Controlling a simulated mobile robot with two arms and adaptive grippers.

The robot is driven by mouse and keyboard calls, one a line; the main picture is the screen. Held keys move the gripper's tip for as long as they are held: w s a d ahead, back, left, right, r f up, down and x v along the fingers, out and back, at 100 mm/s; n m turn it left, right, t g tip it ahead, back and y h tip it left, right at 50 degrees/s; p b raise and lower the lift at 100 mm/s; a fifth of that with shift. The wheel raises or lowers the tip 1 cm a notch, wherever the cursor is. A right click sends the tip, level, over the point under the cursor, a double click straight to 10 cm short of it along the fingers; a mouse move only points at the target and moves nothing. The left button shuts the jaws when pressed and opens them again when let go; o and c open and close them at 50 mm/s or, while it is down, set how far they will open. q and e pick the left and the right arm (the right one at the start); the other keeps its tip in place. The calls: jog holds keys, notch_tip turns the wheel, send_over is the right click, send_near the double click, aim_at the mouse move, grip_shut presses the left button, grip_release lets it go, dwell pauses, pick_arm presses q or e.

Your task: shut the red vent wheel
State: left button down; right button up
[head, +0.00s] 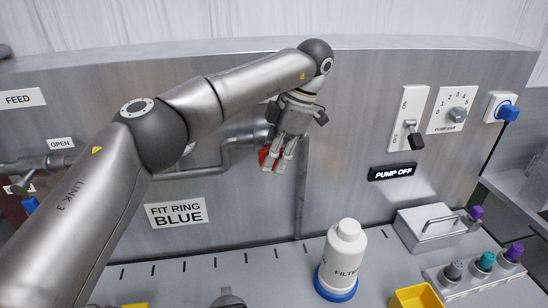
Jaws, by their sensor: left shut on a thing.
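The red vent wheel (264,156) is on the pipe at the middle of the grey panel, mostly hidden behind my left gripper. My left gripper (273,166) comes in from the left and points down at the wheel. Its fingers are closed on the wheel, with red showing at their left side. How far the wheel is turned cannot be seen. My right gripper is not in view.
A white filter bottle (346,250) with a blue ring (336,290) stands on the bench. A grey lidded box (425,236), a yellow bin (415,297) and a rack of several capped bottles (455,290) are at right. A lever (415,138), a dial (458,113) and a "PUMP OFF" sign (393,172) are on the panel.

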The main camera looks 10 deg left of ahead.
pick_arm(q)
jog(key=c, duration=1.6)
grip_release()
jog(key=shift+f, duration=0.1)
jog(key=shift+c, duration=0.2)
jog(key=v, duration=0.7)
jog(key=shift+r, duration=0.25)
jog(key=shift+w+d, duration=0.1)
